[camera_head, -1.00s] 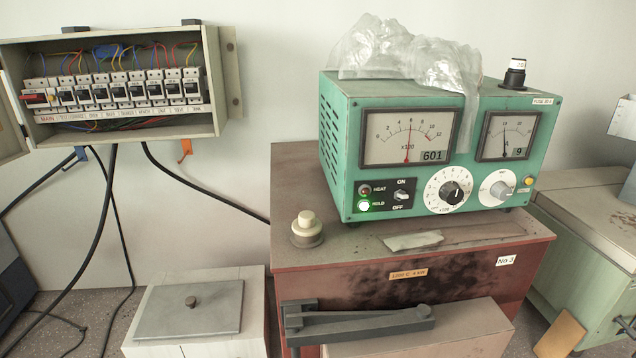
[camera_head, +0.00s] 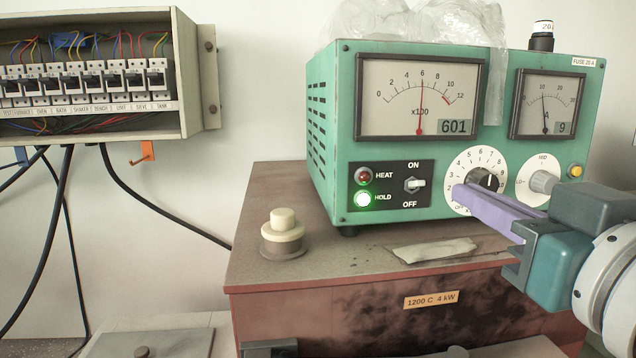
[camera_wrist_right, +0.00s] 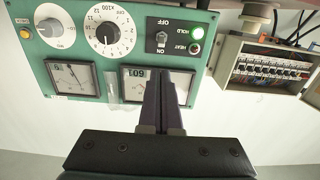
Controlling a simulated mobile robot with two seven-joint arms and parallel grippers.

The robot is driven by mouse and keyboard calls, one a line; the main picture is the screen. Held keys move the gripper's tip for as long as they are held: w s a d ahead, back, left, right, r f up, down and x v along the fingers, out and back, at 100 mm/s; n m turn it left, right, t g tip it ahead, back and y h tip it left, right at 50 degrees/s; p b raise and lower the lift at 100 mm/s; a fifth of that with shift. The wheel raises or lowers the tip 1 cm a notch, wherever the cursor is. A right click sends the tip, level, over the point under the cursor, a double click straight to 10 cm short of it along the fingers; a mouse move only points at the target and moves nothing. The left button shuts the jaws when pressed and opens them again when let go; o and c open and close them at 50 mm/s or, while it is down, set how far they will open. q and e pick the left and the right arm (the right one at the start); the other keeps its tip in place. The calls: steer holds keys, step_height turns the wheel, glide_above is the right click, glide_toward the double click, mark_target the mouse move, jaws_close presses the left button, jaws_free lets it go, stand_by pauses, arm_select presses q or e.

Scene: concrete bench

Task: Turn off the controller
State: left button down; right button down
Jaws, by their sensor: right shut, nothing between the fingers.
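The green controller (camera_head: 325,190) stands on a rust-brown furnace box. Its ON/OFF toggle switch (camera_head: 415,184) sits on a black plate, with the lever sticking out; I cannot tell for sure which way it is set. The HOLD lamp (camera_head: 363,199) glows green and the HEAT lamp (camera_head: 364,175) is dark red. The large dial reads 601. My right gripper (camera_head: 460,193) is shut and empty, its purple fingers in front of the numbered knob (camera_head: 467,170), right of the switch. In the right wrist view the upside-down switch (camera_wrist_right: 161,40) lies beyond the closed fingertips (camera_wrist_right: 160,85). My left gripper is not in view.
A cream knobbed plug (camera_head: 283,232) stands on the furnace top (camera_head: 262,190), left of the controller. A pale scrap (camera_head: 435,250) lies in front of it. Crumpled plastic (camera_head: 415,20) covers the controller's top. An open breaker box (camera_head: 188,70) hangs on the left wall.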

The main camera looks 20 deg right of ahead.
steer(key=p, duration=0.3)
glide_toward(413, 165)
steer(key=x, duration=0.4)
steer(key=shift+w+d+r, duration=0.1)
steer(key=shift+w+r, duration=0.05)
steer(key=shift+w, duration=0.25)
steer(key=shift+w+d, duration=0.15)
steer(key=shift+w, duration=0.45)
